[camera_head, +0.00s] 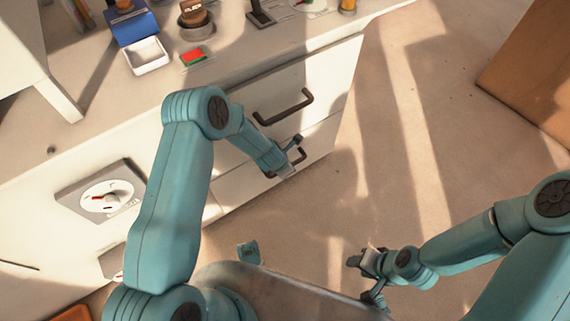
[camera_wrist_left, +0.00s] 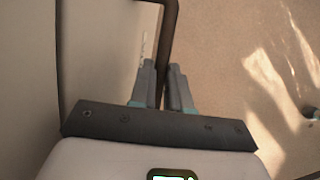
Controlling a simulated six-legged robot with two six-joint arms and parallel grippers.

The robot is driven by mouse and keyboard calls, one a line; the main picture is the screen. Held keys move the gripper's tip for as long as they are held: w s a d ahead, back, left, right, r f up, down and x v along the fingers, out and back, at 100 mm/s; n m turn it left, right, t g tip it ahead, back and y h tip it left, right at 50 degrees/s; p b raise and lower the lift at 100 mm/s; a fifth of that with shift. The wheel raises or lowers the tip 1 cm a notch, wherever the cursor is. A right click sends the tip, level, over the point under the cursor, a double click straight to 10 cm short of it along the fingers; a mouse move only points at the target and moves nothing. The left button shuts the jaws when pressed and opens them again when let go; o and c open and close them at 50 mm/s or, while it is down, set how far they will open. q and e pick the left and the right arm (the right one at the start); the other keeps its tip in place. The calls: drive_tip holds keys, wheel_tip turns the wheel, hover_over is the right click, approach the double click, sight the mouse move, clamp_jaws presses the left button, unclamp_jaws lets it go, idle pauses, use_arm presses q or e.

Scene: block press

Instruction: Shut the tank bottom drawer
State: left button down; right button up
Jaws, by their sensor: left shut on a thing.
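The bottom drawer (camera_head: 320,143) is the lower pale panel of the white counter unit in the head view, below a drawer with a dark bar handle. Its dark handle (camera_head: 301,154) is partly hidden by my left gripper (camera_head: 290,164). In the left wrist view the brown handle bar (camera_wrist_left: 168,38) runs between the fingers of my left gripper (camera_wrist_left: 165,84), which is shut on it. How far the drawer stands out is hard to tell, as my arm covers part of it. My right gripper (camera_head: 364,279) is empty above the floor, its fingers apart.
The upper drawer handle (camera_head: 284,107) is just above my left gripper. A dial panel (camera_head: 75,190) is on the counter front at left. The countertop holds a blue box (camera_head: 132,27), a white tray (camera_head: 148,56) and a red-green block (camera_head: 193,56). Open floor (camera_head: 440,150) lies right.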

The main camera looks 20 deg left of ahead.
use_arm(q)
drive_tip(key=shift+w+a+r, duration=0.1)
drive_tip(key=shift+w+a, duration=0.15)
drive_tip(key=c, duration=1.1)
unclamp_jaws()
drive_tip(key=shift+s+d, duration=0.1)
drive_tip(key=p+v, duration=0.4)
drive_tip(key=v, duration=1.2)
drive_tip(key=shift+p, duration=0.3)
drive_tip(key=shift+s, duration=0.15)
